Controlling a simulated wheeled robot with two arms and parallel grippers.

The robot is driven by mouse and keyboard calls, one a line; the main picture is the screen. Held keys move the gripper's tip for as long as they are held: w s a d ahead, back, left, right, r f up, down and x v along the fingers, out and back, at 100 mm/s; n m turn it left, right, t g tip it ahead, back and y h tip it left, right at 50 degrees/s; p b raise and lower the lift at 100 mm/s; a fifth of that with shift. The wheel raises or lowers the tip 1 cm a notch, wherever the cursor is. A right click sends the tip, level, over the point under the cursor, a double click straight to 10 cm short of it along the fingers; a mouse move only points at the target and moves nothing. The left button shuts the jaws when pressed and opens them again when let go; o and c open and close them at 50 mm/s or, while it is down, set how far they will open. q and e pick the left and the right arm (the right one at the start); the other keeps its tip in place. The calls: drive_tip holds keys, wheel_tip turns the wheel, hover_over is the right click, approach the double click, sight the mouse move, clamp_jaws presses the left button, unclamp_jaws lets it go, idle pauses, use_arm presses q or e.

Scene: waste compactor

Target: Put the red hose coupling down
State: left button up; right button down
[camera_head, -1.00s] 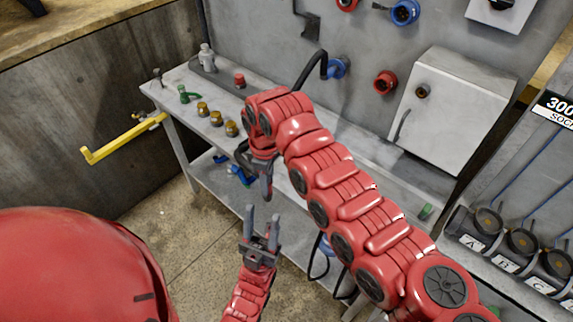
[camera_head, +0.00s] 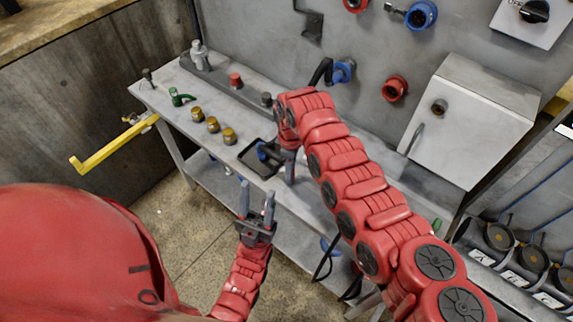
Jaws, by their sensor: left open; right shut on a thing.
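My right gripper (camera_head: 290,178) points down over the front of the grey bench (camera_head: 205,88), just right of a dark tray (camera_head: 247,161). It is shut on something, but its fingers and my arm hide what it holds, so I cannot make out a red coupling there. My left gripper (camera_head: 257,196) is open and empty, fingers upward, in front of the bench edge. A small red part (camera_head: 235,79) stands at the back of the bench. A red round fitting (camera_head: 394,88) sits on the wall panel.
A blue part (camera_head: 266,152) lies at the tray. Several brass fittings (camera_head: 213,125) and a green valve (camera_head: 179,97) stand on the bench to the left. A yellow bar (camera_head: 110,146) juts out at the left. A grey box (camera_head: 470,115) is on the wall.

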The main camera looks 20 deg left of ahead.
drive_tip(key=shift+s+a, duration=0.15)
drive_tip(key=shift+s, duration=0.15)
drive_tip(key=shift+r, duration=0.1)
drive_tip(key=c, duration=0.8)
unclamp_jaws()
drive_tip(key=shift+w+d, duration=0.2)
drive_tip(key=shift+d, duration=0.1)
drive_tip(key=shift+o, duration=1.3)
drive_tip(key=shift+f, duration=0.2)
drive_tip(key=shift+s+a+r, duration=0.1)
drive_tip(key=shift+a, duration=0.05)
drive_tip(key=shift+r, duration=0.1)
drive_tip(key=shift+r, duration=0.35)
drive_tip(key=r+b, duration=0.1)
drive_tip(key=r, duration=0.2)
drive_tip(key=r+b, duration=0.1)
drive_tip(key=r, duration=0.2)
drive_tip(key=r+b, duration=0.1)
drive_tip(key=r, duration=0.3)
drive_tip(key=shift+w+b, duration=0.3)
drive_tip(key=shift+s+r, duration=0.1)
drive_tip(key=shift+r, duration=0.5)
